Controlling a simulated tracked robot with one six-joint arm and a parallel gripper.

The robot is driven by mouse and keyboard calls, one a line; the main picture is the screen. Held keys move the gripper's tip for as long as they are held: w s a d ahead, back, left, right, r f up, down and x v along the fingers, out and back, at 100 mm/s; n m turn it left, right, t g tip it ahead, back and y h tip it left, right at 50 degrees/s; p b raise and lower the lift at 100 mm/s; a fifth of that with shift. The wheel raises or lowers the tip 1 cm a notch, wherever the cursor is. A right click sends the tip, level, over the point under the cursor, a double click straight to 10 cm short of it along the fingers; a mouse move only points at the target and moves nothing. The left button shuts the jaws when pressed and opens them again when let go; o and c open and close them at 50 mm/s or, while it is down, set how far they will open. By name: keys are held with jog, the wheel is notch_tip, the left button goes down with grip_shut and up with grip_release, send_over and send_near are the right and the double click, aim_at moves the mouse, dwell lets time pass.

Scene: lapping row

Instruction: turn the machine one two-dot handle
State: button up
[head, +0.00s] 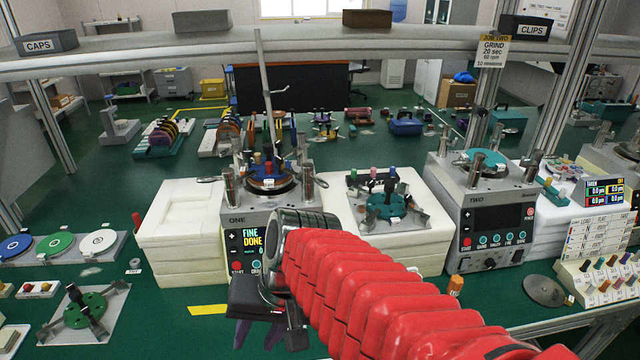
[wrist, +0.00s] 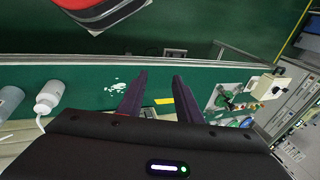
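Machine one (head: 228,215) stands left of centre in the head view, with a screen (head: 251,240) reading "FINE DONE". Several metal posts with clamps (head: 307,184) stand around its round plate (head: 270,182), which carries coloured pieces. I cannot make out a two-dot mark on any handle; the lower right front of the machine is hidden behind my arm. My gripper (head: 256,337) is in front of and below machine one, apart from it. In the wrist view my gripper (wrist: 158,76) has two dark purple fingers spread apart with nothing between them.
Machine two (head: 488,212) stands to the right. White blocks (head: 180,228) flank machine one, with a teal fixture (head: 385,207) on the right-hand block. A green fixture (head: 86,311) lies front left. White bottles (wrist: 48,97) show in the wrist view. The green bench left of my gripper is partly clear.

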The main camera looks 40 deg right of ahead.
jog(key=f+m+y, duration=0.1)
jog(key=m+y, duration=0.1)
jog(key=m, duration=0.1)
jog(key=m+t+h, duration=0.6)
jog(key=m+t, duration=0.9)
jog(key=m, duration=1)
send_near(328, 187)
jog(key=s, duration=0.2)
jog(key=shift+w, duration=0.25)
jog(key=shift+w, duration=0.15)
jog(key=shift+w+d, duration=0.15)
jog(key=shift+w, duration=2.1)
jog(key=shift+w+d, duration=0.2)
jog(key=shift+w, duration=2.05)
jog(key=shift+w+d, duration=0.15)
jog(key=shift+w, duration=2.15)
